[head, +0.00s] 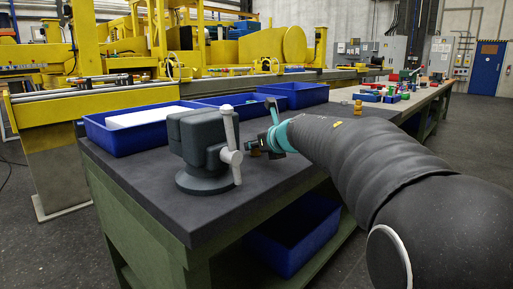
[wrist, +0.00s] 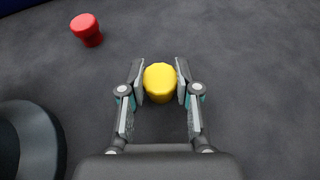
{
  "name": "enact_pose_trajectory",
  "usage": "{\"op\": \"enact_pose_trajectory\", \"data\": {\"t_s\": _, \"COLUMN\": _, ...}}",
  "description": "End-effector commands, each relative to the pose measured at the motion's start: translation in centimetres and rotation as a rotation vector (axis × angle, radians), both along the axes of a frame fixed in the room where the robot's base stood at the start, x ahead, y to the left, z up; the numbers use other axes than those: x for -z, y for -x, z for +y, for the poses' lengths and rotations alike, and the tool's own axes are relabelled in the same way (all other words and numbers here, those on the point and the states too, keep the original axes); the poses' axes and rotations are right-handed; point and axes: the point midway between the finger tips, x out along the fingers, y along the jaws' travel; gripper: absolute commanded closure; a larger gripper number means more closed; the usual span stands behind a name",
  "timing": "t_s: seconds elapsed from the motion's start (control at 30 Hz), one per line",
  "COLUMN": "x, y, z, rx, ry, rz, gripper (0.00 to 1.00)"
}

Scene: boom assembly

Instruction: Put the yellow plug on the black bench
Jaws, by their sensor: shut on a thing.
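The yellow plug (wrist: 160,82) sits between the fingertips of my gripper (wrist: 160,84) in the wrist view, with a finger against each side. My gripper is shut on it. In the head view my gripper (head: 262,146) is low over the black bench (head: 130,187), just right of the vise, and the plug cannot be made out there. The dark bench top also shows under the plug in the wrist view (wrist: 250,55). I cannot tell whether the plug touches the bench or hangs slightly above it.
A grey vise (head: 203,150) stands close left of my gripper; its round base (wrist: 30,140) shows in the wrist view. A red plug (wrist: 87,30) stands ahead to the left. Blue bins (head: 130,140) line the bench's back. An orange piece (head: 358,106) stands farther along.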

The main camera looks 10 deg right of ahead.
Motion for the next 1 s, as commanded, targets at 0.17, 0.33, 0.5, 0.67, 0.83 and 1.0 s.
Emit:
{"op": "enact_pose_trajectory", "data": {"t_s": 0.17, "x": 0.1, "y": 0.0, "z": 0.0, "rx": 0.000, "ry": 0.000, "rz": 0.000, "gripper": 0.86}}
{"op": "enact_pose_trajectory", "data": {"t_s": 0.33, "x": 0.2, "y": 0.0, "z": 0.0, "rx": 0.000, "ry": 0.000, "rz": 0.000, "gripper": 0.43}}
{"op": "enact_pose_trajectory", "data": {"t_s": 0.5, "x": 0.2, "y": 0.0, "z": 0.0, "rx": 0.000, "ry": 0.000, "rz": 0.000, "gripper": 0.43}}
{"op": "enact_pose_trajectory", "data": {"t_s": 0.67, "x": -0.1, "y": 0.0, "z": 0.0, "rx": 0.000, "ry": 0.000, "rz": 0.000, "gripper": 0.43}}
{"op": "enact_pose_trajectory", "data": {"t_s": 0.83, "x": -0.8, "y": 1.3, "z": -0.5, "rx": 0.002, "ry": 0.000, "rz": -0.002, "gripper": 0.43}}
{"op": "enact_pose_trajectory", "data": {"t_s": 1.0, "x": -2.1, "y": 4.2, "z": -1.4, "rx": 0.002, "ry": 0.001, "rz": -0.003, "gripper": 0.43}}
